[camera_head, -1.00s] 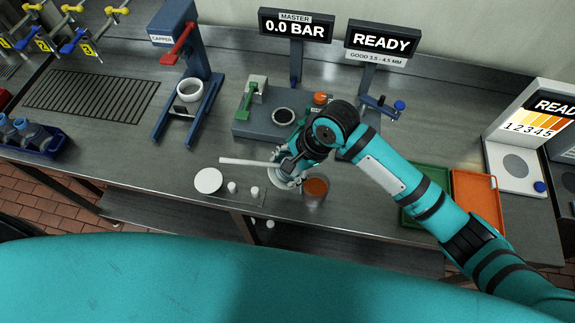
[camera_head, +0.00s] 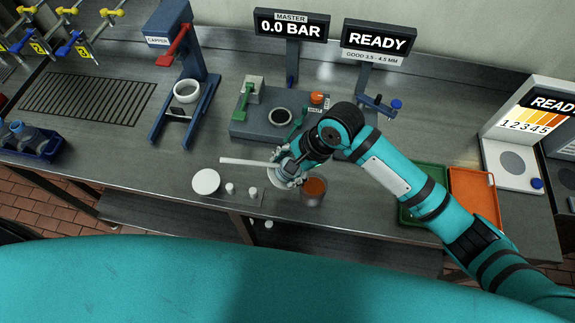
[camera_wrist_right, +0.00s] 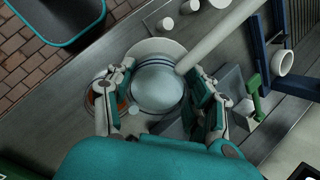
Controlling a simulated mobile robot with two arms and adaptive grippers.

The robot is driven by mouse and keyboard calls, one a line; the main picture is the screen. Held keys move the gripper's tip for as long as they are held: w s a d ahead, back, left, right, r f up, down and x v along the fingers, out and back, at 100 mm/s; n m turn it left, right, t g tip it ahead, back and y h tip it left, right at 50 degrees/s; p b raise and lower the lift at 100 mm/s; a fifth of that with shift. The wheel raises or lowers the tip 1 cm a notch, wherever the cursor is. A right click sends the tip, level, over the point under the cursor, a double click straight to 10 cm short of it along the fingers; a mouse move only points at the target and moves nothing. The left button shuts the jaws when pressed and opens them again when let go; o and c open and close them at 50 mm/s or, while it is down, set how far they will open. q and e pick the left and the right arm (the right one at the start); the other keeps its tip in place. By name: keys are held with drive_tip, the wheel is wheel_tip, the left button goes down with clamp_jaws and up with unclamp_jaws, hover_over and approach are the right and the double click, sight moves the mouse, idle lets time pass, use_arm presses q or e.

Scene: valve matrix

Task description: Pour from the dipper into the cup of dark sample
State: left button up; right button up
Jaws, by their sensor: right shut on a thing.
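My right gripper (camera_head: 284,174) is shut on the dipper, whose pale rod handle (camera_head: 247,162) points left in the head view. In the right wrist view a rounded grey dipper body (camera_wrist_right: 158,86) sits between the fingers (camera_wrist_right: 160,100), with its handle (camera_wrist_right: 225,35) running up and right. A cup of dark reddish-brown sample (camera_head: 314,190) stands just right of the gripper; its rim shows partly behind a finger in the wrist view (camera_wrist_right: 95,100). A pale round thing (camera_wrist_right: 150,48) lies beneath the dipper, mostly hidden. Whether the dipper is tilted or holds liquid I cannot tell. My left gripper is out of view.
A white disc (camera_head: 206,181) and two small white pieces (camera_head: 253,191) lie left of the gripper. A grey fixture with a green handle (camera_head: 243,100) stands behind. Green (camera_head: 411,211) and orange (camera_head: 476,200) trays lie right, near my arm. The blue capper (camera_head: 178,60) stands back left.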

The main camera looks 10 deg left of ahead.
drive_tip(key=shift+d+r+y, duration=0.2)
drive_tip(key=shift+d+y, duration=0.35)
drive_tip(key=shift+d, duration=0.05)
drive_tip(key=shift+d+r+y, duration=0.15)
drive_tip(key=shift+d+y, duration=0.4)
drive_tip(key=shift+d, duration=0.05)
idle(3.0)
